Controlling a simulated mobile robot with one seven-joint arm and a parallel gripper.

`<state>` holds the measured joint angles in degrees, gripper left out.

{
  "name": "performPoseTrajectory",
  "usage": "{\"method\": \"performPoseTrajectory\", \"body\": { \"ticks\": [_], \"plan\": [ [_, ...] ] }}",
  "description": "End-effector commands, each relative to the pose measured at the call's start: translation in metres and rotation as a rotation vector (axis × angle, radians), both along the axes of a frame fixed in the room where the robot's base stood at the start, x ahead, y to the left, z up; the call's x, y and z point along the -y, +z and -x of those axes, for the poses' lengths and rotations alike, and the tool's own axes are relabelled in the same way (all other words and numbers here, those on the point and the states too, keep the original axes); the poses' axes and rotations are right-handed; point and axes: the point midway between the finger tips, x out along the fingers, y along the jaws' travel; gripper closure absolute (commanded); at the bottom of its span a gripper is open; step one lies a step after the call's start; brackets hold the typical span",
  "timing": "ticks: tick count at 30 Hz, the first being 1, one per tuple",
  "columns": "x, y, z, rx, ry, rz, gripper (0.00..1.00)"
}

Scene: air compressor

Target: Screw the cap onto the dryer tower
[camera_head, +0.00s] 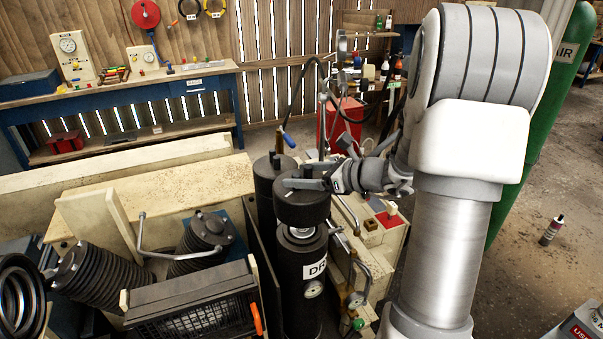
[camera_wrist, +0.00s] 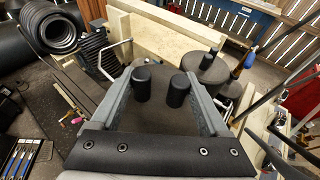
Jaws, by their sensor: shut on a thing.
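The dark round cap (camera_head: 302,208) is held above the dryer tower (camera_head: 290,270), a black upright cylinder with a white label and a gauge. The tower's open top, with a pale ring, shows below the cap, so they look apart. My gripper (camera_head: 308,181) reaches in from the right over the cap. In the wrist view, my gripper (camera_wrist: 161,84) has its fingers on either side of the cap's two upright pegs, over the cap's flat top (camera_wrist: 160,116). The cap hides part of the tower's mouth; the tower is hidden in the wrist view.
A second black tower (camera_head: 265,189) stands close behind left, beside a blue-handled valve (camera_head: 288,139). Finned cylinders (camera_head: 105,280) and a black grille box (camera_head: 190,303) crowd the left. Pipes and gauges (camera_head: 356,299) stand right of the tower. Open floor (camera_head: 545,270) lies farther right.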

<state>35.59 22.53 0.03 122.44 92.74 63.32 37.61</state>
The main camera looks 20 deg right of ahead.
Motion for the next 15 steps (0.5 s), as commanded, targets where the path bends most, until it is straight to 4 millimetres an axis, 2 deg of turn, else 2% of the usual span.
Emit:
{"method": "performPoseTrajectory", "body": {
  "ticks": [7, 15],
  "plan": [
    [0.0, 0.0, 0.0, 0.002, 0.014, 0.0, 1.0],
    [0.0, -0.018, 0.0, 0.002, 0.013, -0.001, 1.0]
  ]
}}
